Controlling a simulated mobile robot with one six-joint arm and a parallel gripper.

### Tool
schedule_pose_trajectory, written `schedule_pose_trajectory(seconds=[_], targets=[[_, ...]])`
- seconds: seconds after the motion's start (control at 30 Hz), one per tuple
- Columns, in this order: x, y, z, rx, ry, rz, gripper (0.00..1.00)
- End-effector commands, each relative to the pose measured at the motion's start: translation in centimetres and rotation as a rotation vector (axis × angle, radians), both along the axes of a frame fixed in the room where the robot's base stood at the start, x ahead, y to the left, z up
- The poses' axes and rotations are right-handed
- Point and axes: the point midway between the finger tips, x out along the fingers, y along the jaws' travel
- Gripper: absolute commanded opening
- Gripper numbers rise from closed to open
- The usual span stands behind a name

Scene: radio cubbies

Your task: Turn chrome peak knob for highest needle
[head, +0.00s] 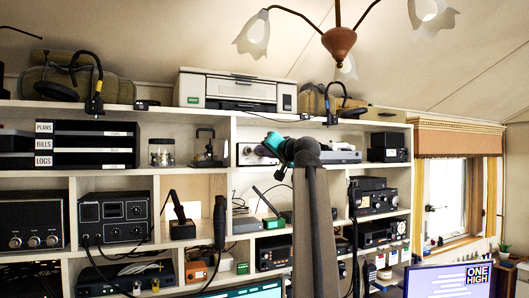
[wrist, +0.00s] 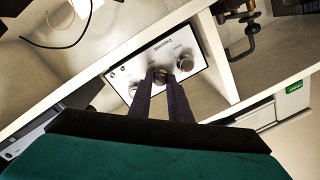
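A third knob (wrist: 133,90) is partly hidden by the left finger. Which knob is the peak knob cannot be read. In the head view my teal gripper (head: 272,143) is in front of the unit (head: 247,154). No needle is readable.
White shelf boards (wrist: 250,88) frame the cubby closely. A telegraph-like clamp or key (wrist: 240,30) stands in the neighbouring cubby. A printer (head: 238,91) sits on the top shelf, and radios (head: 114,218) fill the lower cubbies. Two screens (head: 449,280) are at the bottom.

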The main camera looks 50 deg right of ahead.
Motion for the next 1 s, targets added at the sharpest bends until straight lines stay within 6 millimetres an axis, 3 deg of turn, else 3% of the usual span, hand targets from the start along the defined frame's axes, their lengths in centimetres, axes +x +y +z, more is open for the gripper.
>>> schedule_pose_trajectory(seconds=[0.07, 0.8, 0.83, 0.93, 1.0], targets=[[-0.02, 0.01, 0.01, 0.0, 0.0, 0.0, 0.0], [-0.01, 0.0, -0.01, 0.099, -0.039, 0.001, 0.0], [-0.01, 0.0, -0.01, 0.099, -0.039, 0.001, 0.19], [0.0, 0.0, -0.01, 0.098, -0.039, 0.001, 0.36], [0.0, 0.0, -0.01, 0.098, -0.039, 0.001, 0.36]])
